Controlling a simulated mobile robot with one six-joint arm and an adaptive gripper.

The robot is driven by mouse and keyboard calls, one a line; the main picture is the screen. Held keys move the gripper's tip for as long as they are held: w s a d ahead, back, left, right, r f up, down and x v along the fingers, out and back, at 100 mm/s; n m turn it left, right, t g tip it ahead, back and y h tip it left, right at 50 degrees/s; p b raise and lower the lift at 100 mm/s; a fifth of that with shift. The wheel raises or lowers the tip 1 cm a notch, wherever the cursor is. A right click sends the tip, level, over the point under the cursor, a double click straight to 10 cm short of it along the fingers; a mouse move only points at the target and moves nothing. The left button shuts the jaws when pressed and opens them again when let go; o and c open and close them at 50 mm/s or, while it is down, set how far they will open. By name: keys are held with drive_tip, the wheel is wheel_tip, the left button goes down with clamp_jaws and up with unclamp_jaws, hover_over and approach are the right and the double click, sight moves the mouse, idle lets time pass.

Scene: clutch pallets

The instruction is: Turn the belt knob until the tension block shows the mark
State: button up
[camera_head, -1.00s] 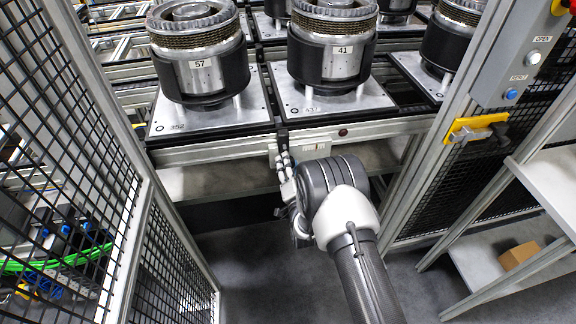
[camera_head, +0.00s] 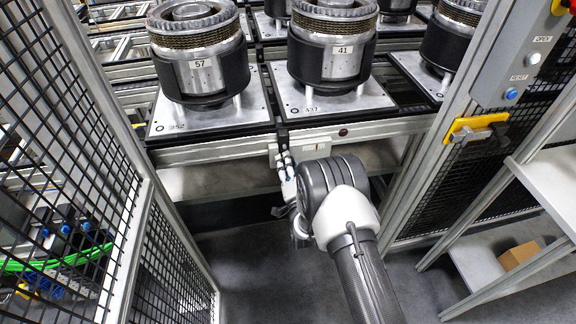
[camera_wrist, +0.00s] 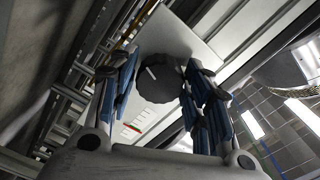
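The belt knob (camera_wrist: 158,80) is a dark, round, ribbed knob with a white pointer line, on a pale plate (camera_wrist: 185,35) in the wrist view. My gripper (camera_wrist: 160,68) has its blue-padded fingers on opposite sides of the knob, and they appear to touch its rim. Beside the knob, a small white scale (camera_wrist: 132,128) shows a red and a green marking; which mark the tension block shows is too small to read. In the head view my gripper (camera_head: 285,160) is at the conveyor's front edge, by a pale panel (camera_head: 314,146); the knob is hidden there.
Pallets (camera_head: 300,107) with clutch units (camera_head: 333,45) stand on the conveyor above my gripper. A mesh fence (camera_head: 165,260) is at left. A control post with buttons (camera_head: 533,58) and a yellow latch (camera_head: 478,128) stand at right, beside a shelf with a carton (camera_head: 518,256).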

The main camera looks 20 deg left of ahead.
drive_tip(key=shift+o, duration=1.3)
drive_tip(key=v, duration=1.2)
